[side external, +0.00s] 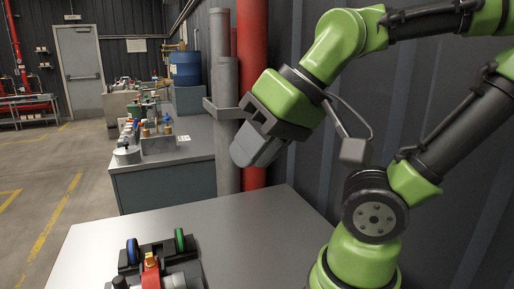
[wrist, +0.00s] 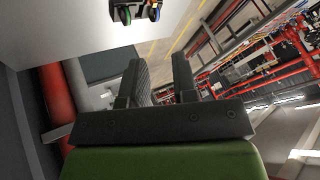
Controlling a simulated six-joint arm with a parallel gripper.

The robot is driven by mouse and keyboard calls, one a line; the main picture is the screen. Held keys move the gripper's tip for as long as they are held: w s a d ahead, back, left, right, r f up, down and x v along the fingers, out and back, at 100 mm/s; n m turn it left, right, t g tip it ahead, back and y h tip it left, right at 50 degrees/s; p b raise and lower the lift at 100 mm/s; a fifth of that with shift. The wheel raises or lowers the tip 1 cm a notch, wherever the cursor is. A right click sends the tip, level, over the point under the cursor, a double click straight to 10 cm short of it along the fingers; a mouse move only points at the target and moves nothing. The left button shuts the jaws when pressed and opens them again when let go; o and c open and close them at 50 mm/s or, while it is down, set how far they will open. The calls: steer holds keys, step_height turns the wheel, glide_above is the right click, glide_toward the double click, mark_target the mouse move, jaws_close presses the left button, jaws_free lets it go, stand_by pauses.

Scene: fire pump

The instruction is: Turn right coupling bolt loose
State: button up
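The pump assembly (side external: 159,249) sits on the grey table (side external: 240,229) at the bottom of the side external view and is cut off by the frame edge. It has a dark base, a blue-ringed wheel, a green-ringed wheel, a red block with a brass-coloured top, and a grey cylinder. The right coupling bolt cannot be made out. My gripper (side external: 254,148) is raised above and behind the table, well apart from the assembly. In the wrist view my gripper (wrist: 158,62) is open, with nothing between its fingers. Part of the assembly (wrist: 138,11) shows there at the top edge.
A red pipe (side external: 252,40) and grey pipes (side external: 226,100) stand against the dark wall close behind my gripper. A second bench (side external: 165,185) with fittings stands beyond the table. The table is clear right of the assembly.

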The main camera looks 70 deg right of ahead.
steer(key=shift+s, duration=0.15)
steer(key=shift+o, duration=1.4)
steer(key=w+a+f+g, duration=0.4)
steer(key=w, duration=0.5)
steer(key=w+a+f+g, duration=0.1)
steer(key=a+f, duration=0.1)
steer(key=f, duration=0.5)
steer(key=w+a+f+g+h, duration=0.1)
steer(key=w+f, duration=0.1)
steer(key=f, duration=0.5)
steer(key=w+a+f+g+h, duration=0.1)
steer(key=w+a+f, duration=0.1)
steer(key=f, duration=0.5)
steer(key=shift+a, duration=0.3)
steer(key=shift+r, duration=0.1)
jaws_close()
